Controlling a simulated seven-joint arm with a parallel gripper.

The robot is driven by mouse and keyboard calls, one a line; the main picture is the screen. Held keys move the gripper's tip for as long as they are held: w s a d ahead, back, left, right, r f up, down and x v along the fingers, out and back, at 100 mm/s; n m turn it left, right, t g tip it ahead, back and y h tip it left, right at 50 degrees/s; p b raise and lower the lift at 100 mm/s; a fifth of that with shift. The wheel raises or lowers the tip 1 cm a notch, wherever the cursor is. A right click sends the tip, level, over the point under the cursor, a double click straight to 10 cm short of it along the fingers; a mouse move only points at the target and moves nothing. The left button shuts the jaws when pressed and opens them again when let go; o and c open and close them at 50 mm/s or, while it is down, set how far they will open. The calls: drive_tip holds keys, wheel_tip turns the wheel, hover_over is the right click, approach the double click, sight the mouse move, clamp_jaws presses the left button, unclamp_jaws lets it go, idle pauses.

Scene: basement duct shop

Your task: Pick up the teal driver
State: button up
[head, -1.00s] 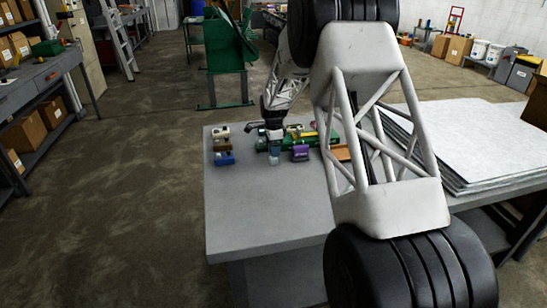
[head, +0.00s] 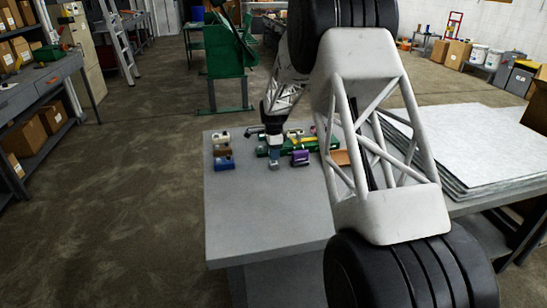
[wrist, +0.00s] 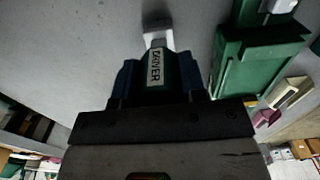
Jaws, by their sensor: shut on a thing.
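The teal driver (wrist: 172,68) shows in the wrist view with its label reading "DRIVER" and a pale grey end pointing away from me. My gripper (wrist: 158,78) has one dark finger on each side of it and is shut on its body. In the head view my gripper (head: 275,152) is low over the near side of the tool group, and the driver is mostly hidden by it. I cannot tell whether the driver touches the table.
A green case (wrist: 258,62) lies close on the right in the wrist view. A purple tool (head: 300,158) is right of my gripper; brown and blue tools (head: 224,163) are left. The grey table (head: 262,220) is clear in front. Metal sheets (head: 475,150) are stacked at right.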

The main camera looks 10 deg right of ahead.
drive_tip(key=shift+r, duration=0.1)
drive_tip(key=shift+r, duration=0.5)
drive_tip(key=shift+s+r, duration=0.2)
drive_tip(key=shift+r, duration=1)
drive_tip(key=s+r, duration=0.1)
drive_tip(key=s, duration=1.4)
drive_tip(key=shift+s+a+r, duration=0.2)
drive_tip(key=shift+s+a, duration=0.1)
drive_tip(key=shift+a, duration=0.05)
